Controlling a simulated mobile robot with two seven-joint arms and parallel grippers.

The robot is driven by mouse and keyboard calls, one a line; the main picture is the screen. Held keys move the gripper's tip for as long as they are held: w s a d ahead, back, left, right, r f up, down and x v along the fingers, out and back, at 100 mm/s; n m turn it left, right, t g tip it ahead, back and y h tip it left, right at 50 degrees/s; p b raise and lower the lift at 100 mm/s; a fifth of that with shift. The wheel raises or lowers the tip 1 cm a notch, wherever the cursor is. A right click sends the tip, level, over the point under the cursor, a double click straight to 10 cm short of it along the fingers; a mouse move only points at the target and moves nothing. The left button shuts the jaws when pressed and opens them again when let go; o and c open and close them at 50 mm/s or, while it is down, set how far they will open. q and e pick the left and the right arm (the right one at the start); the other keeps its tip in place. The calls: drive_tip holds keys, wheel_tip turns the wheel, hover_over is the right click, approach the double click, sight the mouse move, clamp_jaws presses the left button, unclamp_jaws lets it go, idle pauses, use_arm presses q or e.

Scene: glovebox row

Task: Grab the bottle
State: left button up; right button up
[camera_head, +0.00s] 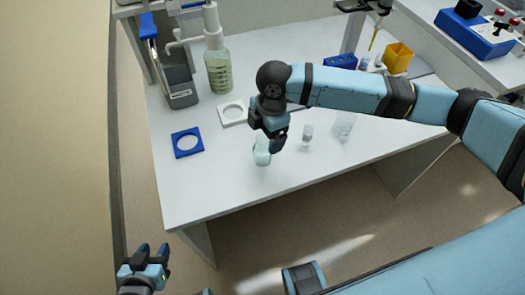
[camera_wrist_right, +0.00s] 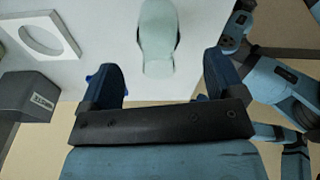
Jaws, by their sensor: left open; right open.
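A pale green translucent bottle (camera_head: 261,153) stands near the front edge of the white table (camera_head: 215,180). My right gripper (camera_head: 269,140) is open over it in the head view and hides part of it. In the right wrist view the bottle (camera_wrist_right: 158,35) lies ahead of the open fingers of my right gripper (camera_wrist_right: 163,76), roughly centred between them. Contact between the fingers and the bottle is not visible. My left gripper (camera_head: 153,252) is open and empty, low at the left, away from the table.
A blue square ring holder (camera_head: 176,151) and a white one (camera_head: 223,117) lie left of the bottle. A small vial (camera_head: 307,134) and a clear beaker (camera_head: 344,124) stand to its right. A large dispenser bottle (camera_head: 219,78) stands behind. The front left tabletop is clear.

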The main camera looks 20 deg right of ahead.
sight(262, 146)
drive_tip(key=f, duration=0.2)
drive_tip(key=a+f+b, duration=0.1)
drive_tip(key=f, duration=0.2)
drive_tip(key=c, duration=1)
drive_tip(key=shift+r, duration=0.1)
drive_tip(key=shift+c, duration=0.2)
